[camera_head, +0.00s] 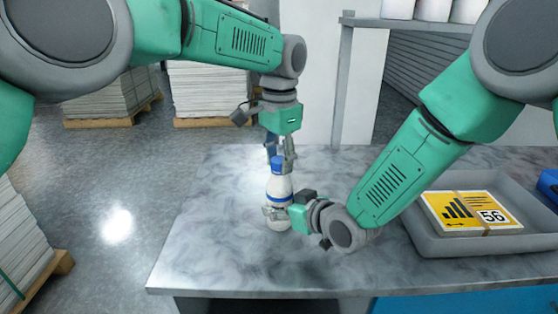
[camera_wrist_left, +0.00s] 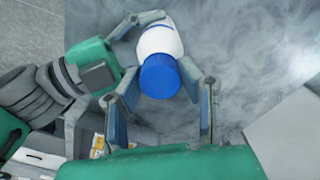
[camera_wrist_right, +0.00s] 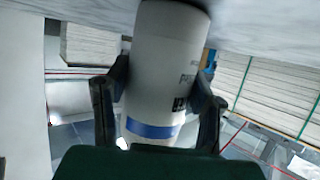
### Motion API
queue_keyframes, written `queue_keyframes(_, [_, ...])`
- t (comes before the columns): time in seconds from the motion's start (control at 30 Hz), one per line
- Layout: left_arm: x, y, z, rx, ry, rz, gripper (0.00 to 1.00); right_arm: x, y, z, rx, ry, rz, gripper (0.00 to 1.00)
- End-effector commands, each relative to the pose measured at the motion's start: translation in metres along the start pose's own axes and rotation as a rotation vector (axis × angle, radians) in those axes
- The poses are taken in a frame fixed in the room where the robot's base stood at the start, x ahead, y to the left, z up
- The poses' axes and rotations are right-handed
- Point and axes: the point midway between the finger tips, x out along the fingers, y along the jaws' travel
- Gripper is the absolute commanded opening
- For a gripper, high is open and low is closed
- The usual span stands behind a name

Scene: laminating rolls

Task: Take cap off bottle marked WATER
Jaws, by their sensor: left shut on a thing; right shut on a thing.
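A white bottle (camera_head: 278,188) with blue bands and a blue cap (camera_head: 277,164) stands upright on the grey marbled table. My left gripper (camera_head: 281,156) comes from above, its fingers shut on the cap. The left wrist view shows the cap (camera_wrist_left: 160,76) between the fingers, above the white shoulder. My right gripper (camera_head: 277,212) comes from the right and is shut around the lower body of the bottle. In the right wrist view the bottle (camera_wrist_right: 163,70) is between both fingers. Its dark print is partly hidden, and I cannot read WATER on it.
A grey tray (camera_head: 440,243) at the right holds a yellow-and-white labelled pack (camera_head: 470,211) marked 56. A blue object (camera_head: 549,184) sits at the tray's far right. The table left of the bottle is clear. Stacks on pallets stand on the floor behind.

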Motion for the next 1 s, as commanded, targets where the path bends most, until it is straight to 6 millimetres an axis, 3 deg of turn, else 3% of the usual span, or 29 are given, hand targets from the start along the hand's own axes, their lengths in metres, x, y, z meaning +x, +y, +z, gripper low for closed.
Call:
queue_keyframes(0.1, [-0.0011, 0.0006, -0.0021, -0.271, 0.004, -0.004, 0.0, 0.0003, -0.0029, -0.0001, -0.005, 0.0, -0.006, 0.0])
queue_keyframes(0.3, [-0.0011, 0.0004, -0.0029, -0.555, 0.005, 0.0, 0.0, 0.0004, -0.0036, -0.0002, -0.005, 0.0, -0.007, 0.0])
queue_keyframes(0.67, [-0.0015, 0.0002, -0.0035, -0.599, 0.008, 0.001, 0.0, 0.0004, -0.0049, -0.0002, -0.006, 0.001, -0.01, 0.0])
queue_keyframes(0.7, [-0.0015, 0.0002, -0.0035, -0.598, 0.008, 0.001, 0.45, 0.0004, -0.005, -0.0002, -0.006, 0.0, -0.01, 0.0])
queue_keyframes(0.73, [-0.0015, 0.0002, -0.0035, -0.598, 0.008, 0.001, 0.52, 0.0004, -0.0049, -0.0001, -0.006, 0.0, -0.009, 0.0])
queue_keyframes(1.0, [-0.0012, 0.0, -0.0022, -0.598, 0.003, 0.001, 0.52, 0.0002, -0.0024, -0.0001, -0.003, 0.0, -0.005, 0.0])
